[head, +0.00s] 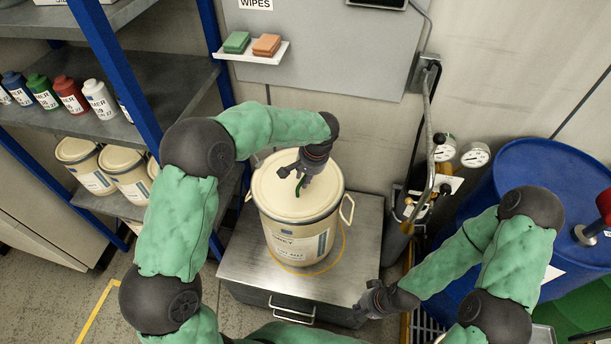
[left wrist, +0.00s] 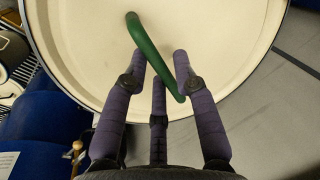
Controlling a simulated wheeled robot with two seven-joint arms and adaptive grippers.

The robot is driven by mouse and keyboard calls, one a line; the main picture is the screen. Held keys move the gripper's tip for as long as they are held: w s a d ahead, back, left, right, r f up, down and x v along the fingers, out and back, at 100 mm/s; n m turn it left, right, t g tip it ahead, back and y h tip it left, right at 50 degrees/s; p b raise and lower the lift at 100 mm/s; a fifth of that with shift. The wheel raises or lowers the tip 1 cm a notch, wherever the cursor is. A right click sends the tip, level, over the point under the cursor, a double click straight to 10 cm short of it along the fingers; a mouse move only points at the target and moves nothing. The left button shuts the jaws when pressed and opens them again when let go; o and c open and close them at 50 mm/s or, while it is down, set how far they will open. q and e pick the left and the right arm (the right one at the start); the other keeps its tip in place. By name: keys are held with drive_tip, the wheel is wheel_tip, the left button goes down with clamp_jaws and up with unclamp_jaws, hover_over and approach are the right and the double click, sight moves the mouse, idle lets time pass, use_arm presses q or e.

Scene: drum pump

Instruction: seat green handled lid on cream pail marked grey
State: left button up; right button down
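The cream pail (head: 298,240) stands upright on a grey metal platform, its label reading GREY in the head view. The cream lid (head: 275,195) covers the pail's mouth; whether it is pressed fully down I cannot tell. The lid's green handle (head: 301,186) shows below my left gripper (head: 300,170). In the left wrist view the green handle (left wrist: 158,60) runs diagonally between the purple fingers of that gripper (left wrist: 160,58); a firm hold cannot be made out. My right gripper (head: 372,300) is low, over the platform's right front edge, with nothing seen in it.
A grey metal platform (head: 345,270) bears the pail. Shelves on the left hold small bottles (head: 70,95) and more cream pails (head: 95,165). A large blue drum (head: 550,165) stands at right, beside a gas cylinder with gauges (head: 474,154). Sponges (head: 236,42) lie on a wall shelf.

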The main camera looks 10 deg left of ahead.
use_arm(q)
drive_tip(key=shift+r, duration=0.15)
drive_tip(key=w+p+v, duration=0.1)
drive_tip(key=p+v, duration=0.6)
drive_tip(key=v, duration=0.3)
drive_tip(key=shift+s+r, duration=0.4)
drive_tip(key=shift+s, duration=0.1)
idle(0.4)
idle(0.5)
